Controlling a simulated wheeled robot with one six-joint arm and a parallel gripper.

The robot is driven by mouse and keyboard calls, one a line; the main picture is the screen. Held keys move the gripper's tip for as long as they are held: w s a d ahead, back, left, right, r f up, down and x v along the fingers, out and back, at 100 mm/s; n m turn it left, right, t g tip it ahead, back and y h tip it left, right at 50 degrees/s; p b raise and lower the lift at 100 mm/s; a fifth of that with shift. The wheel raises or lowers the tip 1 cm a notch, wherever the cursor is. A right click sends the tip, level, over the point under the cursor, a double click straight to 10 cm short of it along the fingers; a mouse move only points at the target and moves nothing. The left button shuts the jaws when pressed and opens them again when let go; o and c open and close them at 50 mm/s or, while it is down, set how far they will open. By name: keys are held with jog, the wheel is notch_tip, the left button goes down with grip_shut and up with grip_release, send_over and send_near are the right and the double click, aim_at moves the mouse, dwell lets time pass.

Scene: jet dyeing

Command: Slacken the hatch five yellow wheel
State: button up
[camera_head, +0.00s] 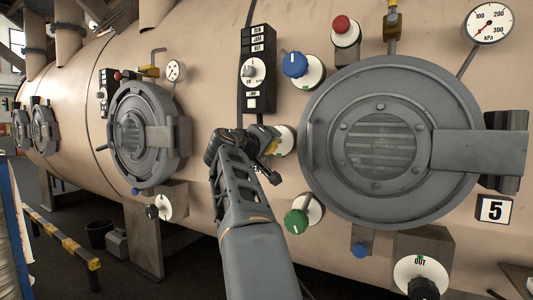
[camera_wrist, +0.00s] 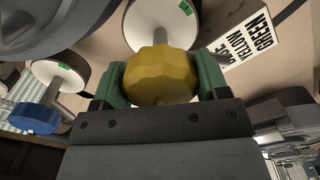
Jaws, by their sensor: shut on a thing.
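Hatch five is the large round grey door (camera_head: 320,160) at the right of the head view, with a "5" plate (camera_head: 495,208) below right. The yellow wheel (camera_wrist: 160,70) is a faceted knob in front of a white disc (camera_wrist: 150,18) with a small green mark. My gripper (camera_head: 268,142) reaches the wheel just left of the hatch. In the wrist view its green fingers lie on both sides of the wheel, shut on it. In the head view my gripper hides most of the wheel, and part of its white disc (camera_head: 287,141) shows behind.
Around the hatch are a blue knob (camera_head: 295,65), a red knob (camera_head: 341,24), a green knob (camera_head: 296,221) and a black "OUT" knob (camera_head: 423,289). A black switch panel (camera_head: 259,70) is above my gripper. Another hatch (camera_head: 145,138) is to the left.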

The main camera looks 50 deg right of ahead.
jog(key=m+b, duration=0.2)
jog(key=m, duration=0.2)
jog(key=shift+f, duration=0.15)
jog(key=shift+m+b, duration=0.8)
jog(key=shift+m, duration=1)
jog(key=o, duration=0.9)
jog(key=b+v, duration=0.1)
jog(key=v, duration=1.3)
jog(key=shift+w+d, duration=0.1)
